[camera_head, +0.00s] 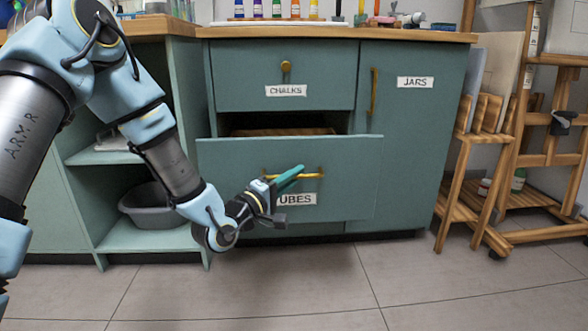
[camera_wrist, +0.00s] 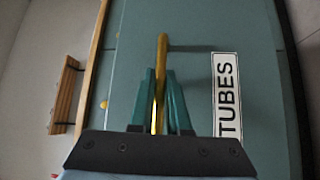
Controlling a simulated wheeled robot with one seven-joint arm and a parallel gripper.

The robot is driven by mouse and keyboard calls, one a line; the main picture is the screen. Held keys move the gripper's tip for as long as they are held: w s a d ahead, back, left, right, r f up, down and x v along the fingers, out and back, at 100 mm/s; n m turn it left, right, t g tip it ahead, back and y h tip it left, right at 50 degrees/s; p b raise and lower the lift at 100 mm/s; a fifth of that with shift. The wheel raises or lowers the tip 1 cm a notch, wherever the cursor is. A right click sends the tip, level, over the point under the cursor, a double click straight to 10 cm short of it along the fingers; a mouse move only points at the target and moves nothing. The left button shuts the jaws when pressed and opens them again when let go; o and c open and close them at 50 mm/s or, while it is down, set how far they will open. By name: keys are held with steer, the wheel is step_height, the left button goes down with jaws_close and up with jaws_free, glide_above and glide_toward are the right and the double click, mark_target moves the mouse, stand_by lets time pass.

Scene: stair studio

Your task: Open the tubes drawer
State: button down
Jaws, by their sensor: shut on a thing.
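The tubes drawer (camera_head: 350,190) is the lower green drawer of the cabinet and is pulled part way out, with its inside showing as a dark gap above the front. Its brass bar handle (camera_head: 312,176) is gripped by my gripper (camera_head: 297,172), which reaches in from the left. In the wrist view the two green fingers of my gripper (camera_wrist: 161,100) are shut on the brass handle (camera_wrist: 162,55). The TUBES label (camera_wrist: 226,100) is beside the fingers there. In the head view my gripper hides the label's first letter.
The closed chalks drawer (camera_head: 245,75) is above, and the closed jars door (camera_head: 415,130) is to the right. An open shelf with a grey basin (camera_head: 150,205) is at left. Wooden easels (camera_head: 500,180) stand at right. The tiled floor (camera_head: 300,285) in front is clear.

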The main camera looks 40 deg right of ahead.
steer(key=shift+s+a, duration=0.55)
steer(key=shift+s, duration=0.05)
steer(key=c, duration=0.9)
jaws_free()
steer(key=s+a+f+p, duration=0.1)
steer(key=a+p, duration=0.1)
steer(key=a, duration=0.8)
steer(key=shift+a+f+p, duration=0.2)
steer(key=shift+a+p, duration=0.15)
steer(key=shift+p, duration=0.05)
